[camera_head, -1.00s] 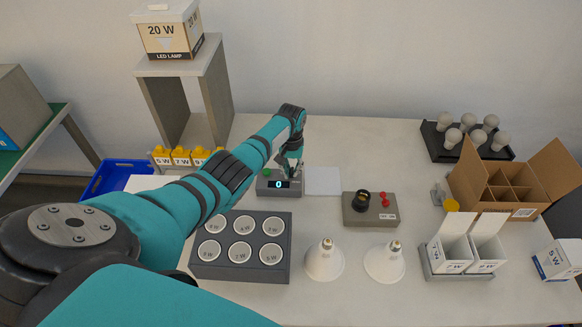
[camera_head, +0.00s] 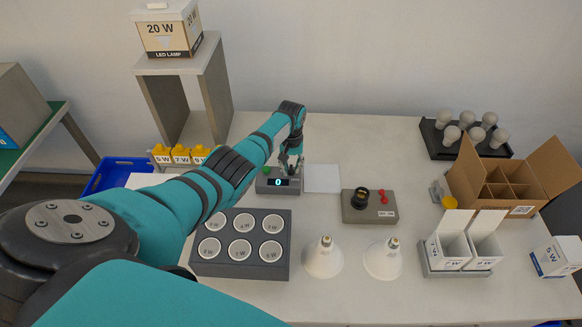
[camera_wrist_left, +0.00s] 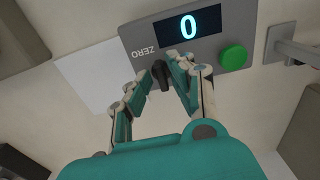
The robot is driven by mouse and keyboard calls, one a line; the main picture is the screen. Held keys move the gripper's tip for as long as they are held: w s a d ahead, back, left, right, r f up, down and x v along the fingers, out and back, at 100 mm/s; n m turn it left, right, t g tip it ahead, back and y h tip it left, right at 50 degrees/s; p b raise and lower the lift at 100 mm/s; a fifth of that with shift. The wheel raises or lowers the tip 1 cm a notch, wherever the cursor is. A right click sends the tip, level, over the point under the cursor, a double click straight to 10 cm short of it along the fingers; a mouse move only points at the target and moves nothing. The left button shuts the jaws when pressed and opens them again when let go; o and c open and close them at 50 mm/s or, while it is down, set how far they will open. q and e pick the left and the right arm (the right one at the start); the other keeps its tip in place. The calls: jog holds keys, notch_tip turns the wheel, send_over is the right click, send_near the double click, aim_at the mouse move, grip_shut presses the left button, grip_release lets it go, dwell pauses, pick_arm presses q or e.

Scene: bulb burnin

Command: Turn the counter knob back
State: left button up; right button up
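The grey counter box (camera_head: 266,188) stands at the back middle of the table, and its display (camera_head: 278,183) reads 0. In the left wrist view the display (camera_wrist_left: 188,25) also reads 0, with a green button (camera_wrist_left: 233,57) and the word ZERO on the face. The black counter knob (camera_wrist_left: 160,75) lies near the ZERO marking, its bar slightly slanted. My left gripper (camera_head: 290,170) is at the box, fingers pointing down. In the left wrist view its fingertips (camera_wrist_left: 159,74) stand apart on either side of the knob; contact is unclear. My right gripper is not seen.
A white sheet (camera_head: 322,178) lies right of the counter. A grey socket box (camera_head: 352,211) is further right, and a dark tray with cups (camera_head: 240,270) is in front. Two bulbs (camera_head: 322,262) stand nearby. A shelf stand (camera_head: 218,95) rises behind on the left.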

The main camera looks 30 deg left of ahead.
aim_at(291, 169)
pick_arm(q)
jog(key=shift+o, duration=0.7)
jog(key=shift+s+f, duration=0.1)
notch_tip(291, 169, up, 12)
dwell(0.5)
